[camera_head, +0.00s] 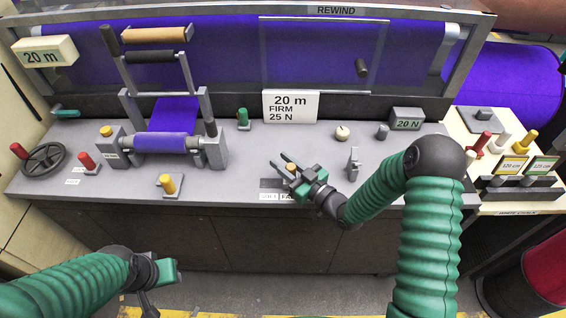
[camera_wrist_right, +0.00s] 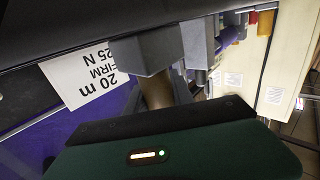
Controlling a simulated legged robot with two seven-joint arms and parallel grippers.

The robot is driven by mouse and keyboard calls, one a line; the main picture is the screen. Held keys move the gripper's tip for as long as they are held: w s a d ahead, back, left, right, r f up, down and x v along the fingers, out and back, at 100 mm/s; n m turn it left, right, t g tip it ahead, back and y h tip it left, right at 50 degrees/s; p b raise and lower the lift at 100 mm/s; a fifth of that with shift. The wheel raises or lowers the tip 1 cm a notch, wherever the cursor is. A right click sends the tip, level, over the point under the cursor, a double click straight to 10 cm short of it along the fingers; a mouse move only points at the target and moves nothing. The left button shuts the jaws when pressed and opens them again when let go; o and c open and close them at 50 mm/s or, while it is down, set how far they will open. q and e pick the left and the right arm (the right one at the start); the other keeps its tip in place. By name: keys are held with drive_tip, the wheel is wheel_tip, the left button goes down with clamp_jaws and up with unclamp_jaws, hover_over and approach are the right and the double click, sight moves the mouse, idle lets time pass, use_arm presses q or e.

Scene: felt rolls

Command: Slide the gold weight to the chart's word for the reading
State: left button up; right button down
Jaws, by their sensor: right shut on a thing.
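The chart (camera_head: 290,106) is a white card at the back of the bench. It reads "20 m FIRM 25 N" and also shows rotated in the right wrist view (camera_wrist_right: 88,75). My right gripper (camera_head: 284,163) is over the front middle of the bench, shut on the small gold weight (camera_head: 291,167). In the right wrist view a tan-gold cylinder (camera_wrist_right: 155,92) shows by a grey fingertip. Just below are small word labels (camera_head: 276,196); one starts with "F", the rest is partly hidden or too small. My left gripper (camera_head: 165,275) is low at the front left, away from the bench objects; its jaws are unclear.
A grey block marked "20 N" (camera_head: 408,124), a pale knob (camera_head: 342,133) and a grey upright lever (camera_head: 353,163) stand to the right. A roller frame with purple felt (camera_head: 165,142) and a handwheel (camera_head: 44,160) stand left. A yellow knob (camera_head: 167,183) is at the front.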

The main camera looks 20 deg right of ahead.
drive_tip(key=d, duration=0.2)
drive_tip(key=s+d, duration=0.1)
drive_tip(key=d, duration=0.1)
drive_tip(key=s+d, duration=0.1)
drive_tip(key=d, duration=0.1)
drive_tip(key=shift+f, duration=0.25)
drive_tip(key=shift+a, duration=0.1)
drive_tip(key=c, duration=1.5)
unclamp_jaws()
drive_tip(key=o, duration=0.4)
drive_tip(key=shift+d+r, duration=0.1)
drive_tip(key=shift+d, duration=0.25)
drive_tip(key=shift+s, duration=0.15)
drive_tip(key=b+v, duration=0.1)
drive_tip(key=v, duration=1.5)
drive_tip(key=shift+s+d, duration=0.15)
drive_tip(key=shift+s, duration=0.05)
